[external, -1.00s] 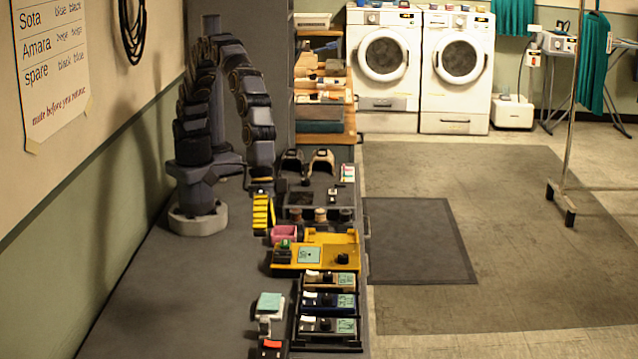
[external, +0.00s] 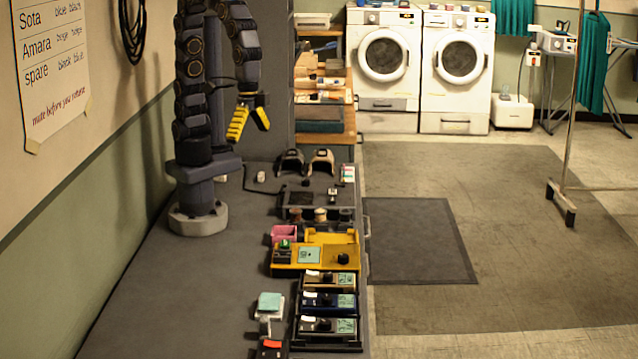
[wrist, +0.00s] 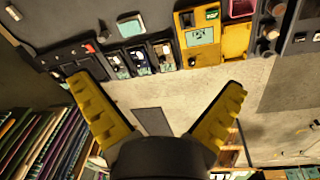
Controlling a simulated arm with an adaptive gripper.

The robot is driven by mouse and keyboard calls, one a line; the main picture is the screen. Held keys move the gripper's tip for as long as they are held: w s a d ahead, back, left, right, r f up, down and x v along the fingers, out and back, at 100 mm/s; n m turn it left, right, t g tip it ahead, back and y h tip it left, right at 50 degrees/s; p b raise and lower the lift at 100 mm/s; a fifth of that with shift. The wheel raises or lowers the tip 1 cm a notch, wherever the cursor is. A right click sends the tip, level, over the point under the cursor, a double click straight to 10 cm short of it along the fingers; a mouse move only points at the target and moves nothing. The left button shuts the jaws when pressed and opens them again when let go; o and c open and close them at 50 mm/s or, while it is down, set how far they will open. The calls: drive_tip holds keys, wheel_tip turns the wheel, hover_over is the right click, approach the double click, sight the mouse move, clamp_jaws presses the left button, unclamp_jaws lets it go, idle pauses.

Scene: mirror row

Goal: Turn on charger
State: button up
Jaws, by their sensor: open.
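No label marks the charger, so I cannot tell which device it is. A dark rack (external: 297,331) holding several packs with pale screens stands at the near end of the bench; its packs also show in the wrist view (wrist: 139,60). A grey unit (external: 296,214) with several round knobs or spools stands farther back. No lit lamp or switch position can be made out on either. My gripper (external: 249,127) is open and empty, high above the bench's far part, touching nothing. In the wrist view its yellow fingers (wrist: 155,86) are spread wide.
A yellow tray (external: 325,238) with a screen and black knob sits between rack and grey unit, beside a pink box (external: 284,234). A black device with a red top (external: 270,344) is nearest. Two dark headbands or cuffs (external: 320,162) stand behind. The bench's left side is clear.

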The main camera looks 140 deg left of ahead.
drive_tip(key=s+a+m+g, duration=0.1)
drive_tip(key=s+a+m, duration=0.1)
drive_tip(key=s, duration=0.8)
drive_tip(key=s+a+f+m+g, duration=0.1)
drive_tip(key=s+a+m, duration=0.1)
drive_tip(key=s, duration=0.9)
drive_tip(key=shift+s+a+f+m+g+y, duration=0.2)
drive_tip(key=shift+a+m+g+y, duration=0.15)
drive_tip(key=shift+a, duration=0.35)
